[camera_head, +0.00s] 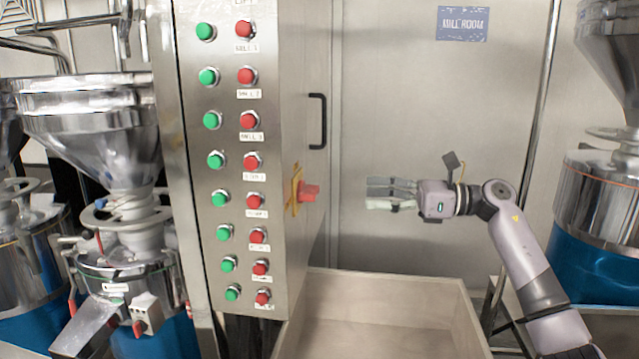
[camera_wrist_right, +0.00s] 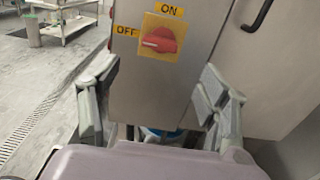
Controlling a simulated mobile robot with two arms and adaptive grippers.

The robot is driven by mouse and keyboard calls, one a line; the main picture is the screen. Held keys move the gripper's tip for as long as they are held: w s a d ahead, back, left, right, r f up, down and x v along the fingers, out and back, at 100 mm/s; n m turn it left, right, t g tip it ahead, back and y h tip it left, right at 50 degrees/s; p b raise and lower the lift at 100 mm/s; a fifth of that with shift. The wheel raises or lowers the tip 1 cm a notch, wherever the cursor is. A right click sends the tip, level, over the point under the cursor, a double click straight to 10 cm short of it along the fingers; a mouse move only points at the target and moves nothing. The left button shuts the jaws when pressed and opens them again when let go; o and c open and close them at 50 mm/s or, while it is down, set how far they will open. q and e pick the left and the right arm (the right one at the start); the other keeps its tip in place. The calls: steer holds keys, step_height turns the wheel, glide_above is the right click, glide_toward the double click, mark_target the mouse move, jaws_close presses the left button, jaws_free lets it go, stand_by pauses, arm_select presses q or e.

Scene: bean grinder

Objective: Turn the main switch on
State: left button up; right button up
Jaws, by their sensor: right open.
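The main switch (camera_head: 309,191) is a red rotary knob on a yellow plate, on the right side face of the steel control cabinet (camera_head: 310,125). In the right wrist view the knob (camera_wrist_right: 158,41) lies between and beyond my fingers, with an ON label (camera_wrist_right: 169,10) above it and an OFF label (camera_wrist_right: 126,31) to its left. The knob's pale mark points left toward OFF. My right gripper (camera_head: 372,193) is to the right of the knob, apart from it, with its fingers pointing at it. It is open and empty (camera_wrist_right: 158,92). My left gripper is not in view.
The cabinet front carries columns of green buttons (camera_head: 212,120) and red buttons (camera_head: 249,121). A black door handle (camera_head: 318,121) is above the switch. A pale open bin (camera_head: 440,283) stands below my right gripper. Steel grinders stand at left (camera_head: 90,110) and right (camera_head: 600,200).

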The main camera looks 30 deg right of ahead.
mark_target(318, 192)
steer(key=p+x, duration=0.4)
steer(key=x, duration=0.6)
steer(key=shift+r, duration=0.15)
steer(key=shift+w+a, duration=0.45)
steer(key=shift+a, duration=0.05)
steer(key=shift+c, duration=0.4)
steer(key=c, duration=1.1)
